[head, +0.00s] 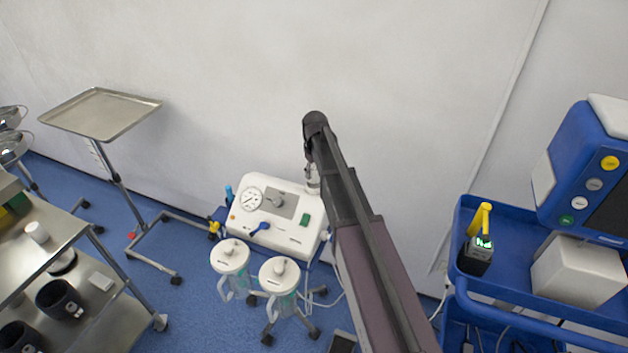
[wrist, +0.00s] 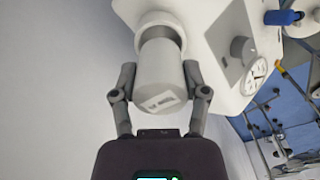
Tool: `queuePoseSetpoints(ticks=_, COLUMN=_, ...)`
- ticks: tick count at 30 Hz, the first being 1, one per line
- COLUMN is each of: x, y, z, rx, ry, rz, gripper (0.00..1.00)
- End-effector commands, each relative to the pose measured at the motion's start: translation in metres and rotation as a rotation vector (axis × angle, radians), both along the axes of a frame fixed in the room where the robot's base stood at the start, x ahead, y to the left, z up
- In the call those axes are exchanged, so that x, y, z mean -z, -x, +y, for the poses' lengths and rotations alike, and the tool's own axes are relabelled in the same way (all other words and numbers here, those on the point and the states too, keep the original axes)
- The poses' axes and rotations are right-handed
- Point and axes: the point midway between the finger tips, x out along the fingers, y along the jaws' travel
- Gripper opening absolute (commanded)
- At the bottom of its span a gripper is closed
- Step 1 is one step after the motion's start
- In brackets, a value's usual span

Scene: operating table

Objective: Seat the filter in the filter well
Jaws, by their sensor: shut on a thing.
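The filter (wrist: 160,82) is a white cylinder with a small printed label, in the middle of the wrist view. My gripper (wrist: 159,76) is shut on it, one finger on each side. The filter's far end meets a grey band and a pale round rim, which seems to be the filter well (wrist: 158,18), on the white suction unit (head: 270,229). I cannot tell how deep the filter sits in it. In the head view my arm comes down over the unit's right rear corner. A pale cylinder shows there beside the arm, and the gripper is mostly hidden.
The suction unit carries a gauge (head: 250,198) and a blue lever (head: 259,229). Two lidded canisters (head: 231,257) hang at its front. A blue cart (head: 458,232) stands right, a steel tray stand (head: 101,112) left. The wall is close behind.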

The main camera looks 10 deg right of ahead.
Motion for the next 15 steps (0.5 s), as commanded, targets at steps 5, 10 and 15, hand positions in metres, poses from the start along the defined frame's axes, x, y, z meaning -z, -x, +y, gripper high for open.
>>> queuePoseSetpoints(ticks=5, x=0.022, y=-0.001, z=0.0, rx=0.0, ry=0.0, rz=0.0, gripper=0.26)
queuePoseSetpoints(ticks=10, x=0.033, y=-0.001, z=0.0, rx=0.0, ry=0.0, rz=0.0, gripper=0.26)
queuePoseSetpoints(ticks=15, x=0.036, y=-0.001, z=0.0, rx=-0.001, ry=0.0, rz=0.0, gripper=0.26)
